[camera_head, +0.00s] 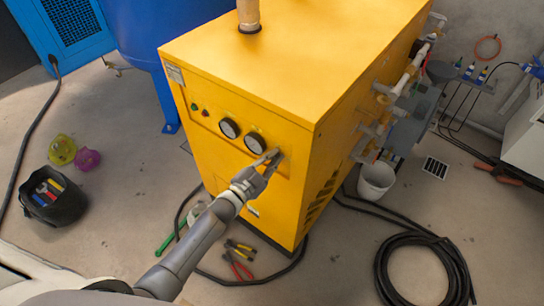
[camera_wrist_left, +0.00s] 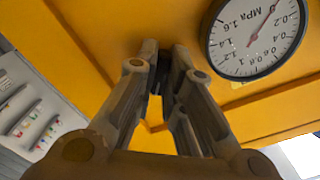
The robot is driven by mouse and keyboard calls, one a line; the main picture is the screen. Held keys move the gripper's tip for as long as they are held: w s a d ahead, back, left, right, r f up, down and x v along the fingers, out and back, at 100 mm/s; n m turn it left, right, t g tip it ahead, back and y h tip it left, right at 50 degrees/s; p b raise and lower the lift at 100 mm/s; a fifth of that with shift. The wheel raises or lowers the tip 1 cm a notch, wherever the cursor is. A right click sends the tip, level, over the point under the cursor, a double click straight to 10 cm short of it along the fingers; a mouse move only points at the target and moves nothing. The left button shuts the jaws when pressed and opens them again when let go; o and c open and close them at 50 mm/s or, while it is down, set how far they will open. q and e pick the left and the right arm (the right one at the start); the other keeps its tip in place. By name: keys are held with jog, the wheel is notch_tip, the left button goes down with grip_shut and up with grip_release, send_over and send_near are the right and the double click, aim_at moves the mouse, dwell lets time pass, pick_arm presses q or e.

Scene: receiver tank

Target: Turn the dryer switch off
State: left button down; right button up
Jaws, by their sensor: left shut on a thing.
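The dryer is a large yellow cabinet (camera_head: 290,60) in the middle of the head view. Its front panel carries two round gauges and small buttons. My left gripper (camera_head: 273,158) is at the right end of this panel, just right of the lower gauge (camera_head: 255,142). In the left wrist view, its fingers (camera_wrist_left: 163,75) are closed together against the yellow face around a small dark part (camera_wrist_left: 155,80), with a gauge (camera_wrist_left: 255,38) to the upper right. This part appears to be the switch, mostly hidden by the fingers; its position cannot be told. My right gripper is not in view.
A blue tank (camera_head: 165,30) stands behind the dryer. A black bucket (camera_head: 55,198) is at left, pliers (camera_head: 238,262) lie on the floor before the dryer, and a coiled black hose (camera_head: 425,268) and white bucket (camera_head: 376,180) are at right.

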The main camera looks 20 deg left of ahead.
pick_arm(q)
jog(key=n+p, duration=0.1)
jog(key=n, duration=0.6)
jog(key=shift+f, duration=0.1)
jog(key=shift+n, duration=0.3)
dwell(0.3)
jog(key=c, duration=1.5)
grip_release()
jog(key=v, duration=1.2)
